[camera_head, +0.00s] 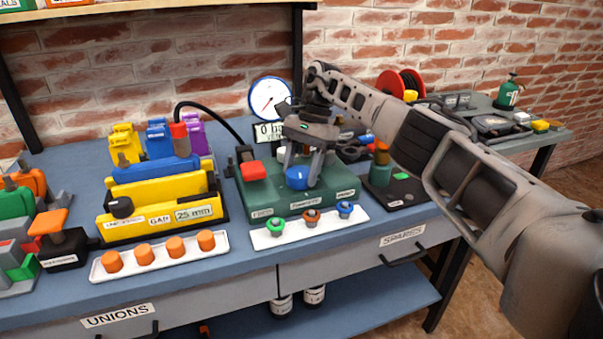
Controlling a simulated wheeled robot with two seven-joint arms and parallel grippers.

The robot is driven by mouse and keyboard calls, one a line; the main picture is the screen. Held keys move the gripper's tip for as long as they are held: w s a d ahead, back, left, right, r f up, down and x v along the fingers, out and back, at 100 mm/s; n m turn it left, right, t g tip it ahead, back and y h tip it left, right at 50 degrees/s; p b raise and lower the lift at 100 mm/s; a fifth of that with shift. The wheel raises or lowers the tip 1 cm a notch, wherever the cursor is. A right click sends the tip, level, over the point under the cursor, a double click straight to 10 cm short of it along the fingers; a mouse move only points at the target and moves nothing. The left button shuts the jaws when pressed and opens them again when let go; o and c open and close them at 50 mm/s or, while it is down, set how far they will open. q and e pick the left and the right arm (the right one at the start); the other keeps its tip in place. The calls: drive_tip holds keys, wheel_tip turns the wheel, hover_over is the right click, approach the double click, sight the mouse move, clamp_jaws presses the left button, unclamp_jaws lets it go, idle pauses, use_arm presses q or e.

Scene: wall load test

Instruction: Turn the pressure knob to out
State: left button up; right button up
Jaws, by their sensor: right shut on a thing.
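The blue pressure knob (297,178) sits on top of the green test unit (277,203) on the workbench. My right gripper (300,172) comes down from above, with its fingers on either side of the knob, shut on it. The fingers hide part of the knob, and I cannot read its pointer or the small labels on the unit's front edge. A round white gauge (268,98) with a red needle stands behind the unit, above a display (268,131) that reads 0 and is partly hidden by my gripper. My left gripper is not in view.
A red lever (252,170) stands left of the knob. A white tray with green, brown and blue fittings (310,227) lies in front. Yellow blocks (160,198) and a tray of orange plugs (160,258) are at left.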

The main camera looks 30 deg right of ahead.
drive_tip(key=shift+w+n, duration=0.1)
drive_tip(key=shift+n, duration=0.5)
use_arm(q)
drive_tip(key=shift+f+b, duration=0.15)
drive_tip(key=shift+b, duration=0.25)
use_arm(e)
drive_tip(key=shift+n+g, duration=0.3)
drive_tip(key=shift+n, duration=0.1)
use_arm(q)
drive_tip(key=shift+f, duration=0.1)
use_arm(e)
drive_tip(key=shift+h, duration=0.3)
use_arm(q)
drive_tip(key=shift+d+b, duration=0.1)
drive_tip(key=shift+b, duration=0.2)
use_arm(e)
drive_tip(key=shift+n, duration=0.5)
drive_tip(key=o, duration=1)
drive_tip(key=shift+r, duration=0.1)
